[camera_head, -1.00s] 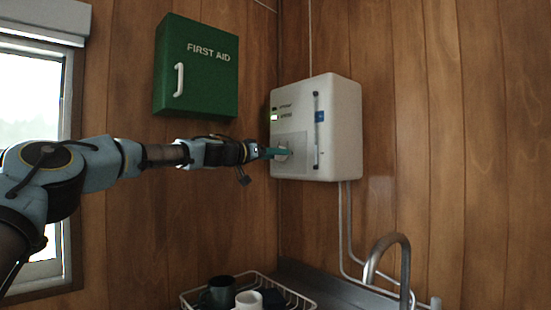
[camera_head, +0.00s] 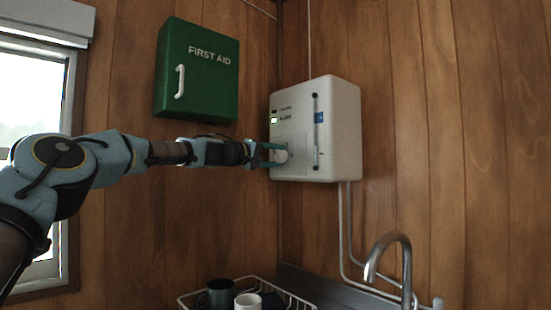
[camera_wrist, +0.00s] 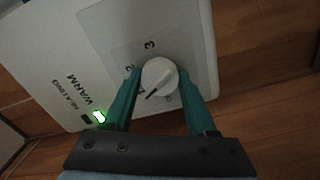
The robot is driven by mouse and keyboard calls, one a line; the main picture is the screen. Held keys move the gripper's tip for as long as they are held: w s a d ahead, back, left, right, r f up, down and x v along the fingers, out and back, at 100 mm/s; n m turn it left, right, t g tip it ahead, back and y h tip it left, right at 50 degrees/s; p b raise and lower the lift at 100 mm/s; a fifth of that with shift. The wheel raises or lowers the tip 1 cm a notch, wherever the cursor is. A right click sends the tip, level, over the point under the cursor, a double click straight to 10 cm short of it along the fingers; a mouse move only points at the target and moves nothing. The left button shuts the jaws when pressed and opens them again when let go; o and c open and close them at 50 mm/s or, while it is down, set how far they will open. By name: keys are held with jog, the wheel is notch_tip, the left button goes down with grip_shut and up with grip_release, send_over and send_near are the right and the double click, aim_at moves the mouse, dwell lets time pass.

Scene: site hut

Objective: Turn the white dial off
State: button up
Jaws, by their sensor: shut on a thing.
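The white dial (camera_wrist: 160,77) is on the front of a white wall-mounted heater box (camera_head: 342,130). It also shows in the head view (camera_head: 281,156). My gripper (camera_head: 274,155) reaches it from the left, with one teal finger above and one below in the head view. In the wrist view, my gripper (camera_wrist: 160,82) is shut on the dial, a finger at each side. The dial's dark pointer mark faces lower left, near a partly hidden marking. The numbers 2 and 3 show around the dial. A green-white light (camera_wrist: 99,117) glows beside the word WARM.
A green first aid cabinet (camera_head: 197,72) hangs above my arm. Below are a wire rack (camera_head: 188,300) with mugs (camera_head: 248,302) and a curved metal tap (camera_head: 388,243). Pipes (camera_head: 343,225) run down from the box. A window (camera_head: 35,100) is at the left.

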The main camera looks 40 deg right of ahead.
jog(key=n+p, duration=0.1)
jog(key=n, duration=0.5)
jog(key=shift+r, duration=0.1)
jog(key=n+p, duration=0.1)
jog(key=n, duration=0.4)
jog(key=shift+p, duration=0.35)
jog(key=shift+n, duration=0.5)
jog(key=o, duration=1.4)
jog(key=shift+w+a+b, duration=0.15)
jog(key=shift+a+b, duration=1.35)
jog(key=shift+a, duration=1.2)
jog(key=shift+w+a+b, duration=0.15)
jog(key=shift+a+b, duration=1.3)
jog(key=shift+a, duration=1.25)
